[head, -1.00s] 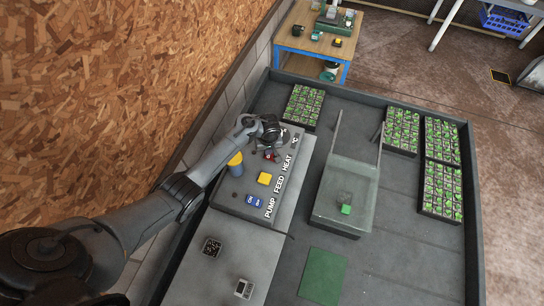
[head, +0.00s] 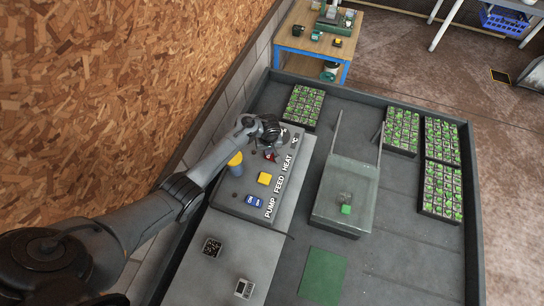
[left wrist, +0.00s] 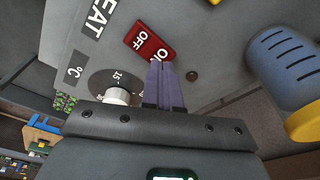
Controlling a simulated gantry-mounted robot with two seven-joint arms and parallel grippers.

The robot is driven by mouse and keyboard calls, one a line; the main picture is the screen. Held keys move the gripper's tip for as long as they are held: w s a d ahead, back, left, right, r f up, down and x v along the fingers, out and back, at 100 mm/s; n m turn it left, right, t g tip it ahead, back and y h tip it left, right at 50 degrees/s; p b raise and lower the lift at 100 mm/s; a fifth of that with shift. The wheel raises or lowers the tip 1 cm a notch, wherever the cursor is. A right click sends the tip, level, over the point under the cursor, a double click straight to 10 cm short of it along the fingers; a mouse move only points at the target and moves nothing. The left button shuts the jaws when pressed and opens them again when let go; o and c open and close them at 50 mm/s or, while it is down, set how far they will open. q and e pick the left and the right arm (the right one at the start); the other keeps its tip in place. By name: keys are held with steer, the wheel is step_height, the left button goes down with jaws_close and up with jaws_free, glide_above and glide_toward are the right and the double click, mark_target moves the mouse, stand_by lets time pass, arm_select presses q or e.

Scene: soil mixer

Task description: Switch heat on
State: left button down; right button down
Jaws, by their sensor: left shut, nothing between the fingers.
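The red rocker switch (left wrist: 148,42), marked OFF and ON, sits on the grey control panel (left wrist: 215,65) in the left wrist view. It also shows as a small red patch (head: 270,156) in the head view, beside the HEAT label (head: 287,163). My left gripper (left wrist: 160,65) is shut and empty, its fingertips at the ON end of the switch and partly covering that marking. I cannot tell whether they touch it. In the head view my left gripper (head: 274,143) is over the panel's far end. My right gripper is not in view.
A dial (left wrist: 117,94) is left of my fingers, partly hidden by my gripper. A blue-and-yellow cylinder (left wrist: 285,65) stands to the right. A yellow button (head: 264,178) and blue switch (head: 253,201) lie nearer on the panel. A clear-walled bin (head: 343,200) stands to the right.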

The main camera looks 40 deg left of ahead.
arm_select(q)
steer(key=shift+f, duration=0.15)
steer(key=shift+f+b, duration=0.55)
steer(key=shift+f, duration=0.15)
stand_by(0.5)
step_height(320, 180, up, 3)
steer(key=p, duration=0.4)
steer(key=shift+r, duration=0.15)
step_height(320, 180, up, 4)
steer(key=p, duration=0.4)
steer(key=shift+s+d, duration=0.1)
stand_by(0.4)
